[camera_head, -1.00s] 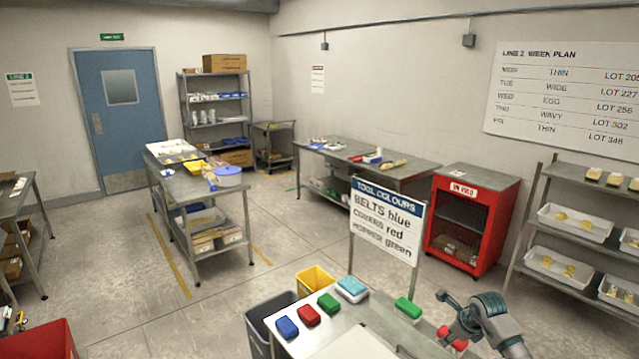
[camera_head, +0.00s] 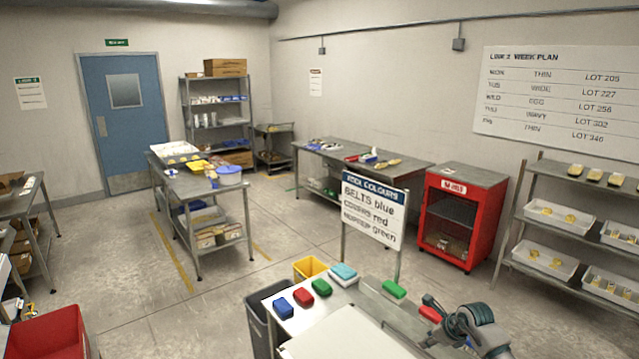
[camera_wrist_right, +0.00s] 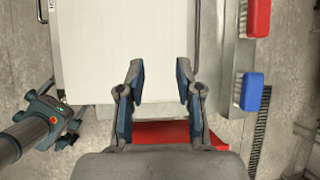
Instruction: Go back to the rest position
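My right gripper (camera_head: 428,322) is at the lower right of the head view, beside the near workbench (camera_head: 345,328). In the right wrist view its two fingers (camera_wrist_right: 160,82) are apart with nothing between their tips. My left gripper is not in the head view.
A sign (camera_head: 372,212) stands behind the bench. A light-blue item (camera_head: 344,272) sits at its back edge, with a yellow bin (camera_head: 309,268) and a grey bin (camera_head: 262,312) at its left. A red cabinet (camera_head: 463,216) and a shelf rack (camera_head: 528,205) stand farther right.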

